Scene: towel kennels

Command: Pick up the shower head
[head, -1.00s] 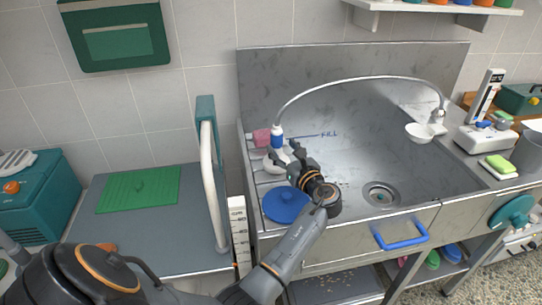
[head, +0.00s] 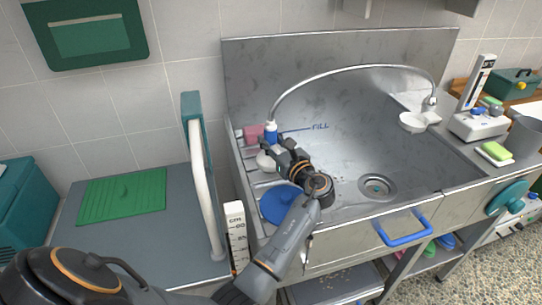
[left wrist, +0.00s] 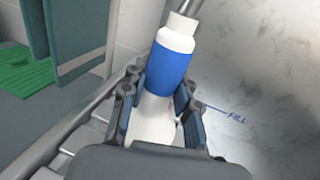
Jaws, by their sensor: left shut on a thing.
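The shower head has a white body (head: 265,160) and a blue grip (head: 271,134), and hangs from a grey hose (head: 350,72) at the left end of the steel sink. My left gripper (head: 273,151) is shut on the shower head. In the left wrist view the fingers (left wrist: 160,98) lie on both sides of its white neck (left wrist: 158,108), just below the blue band (left wrist: 169,70). The white lower part is partly hidden by the gripper. My right gripper is not in view.
A pink block (head: 253,132) sits just left of the grip. A blue disc (head: 280,206) lies below my gripper. The sink basin (head: 345,150) is open to the right, with a drain (head: 377,188). A white-railed panel (head: 200,180) stands at the left.

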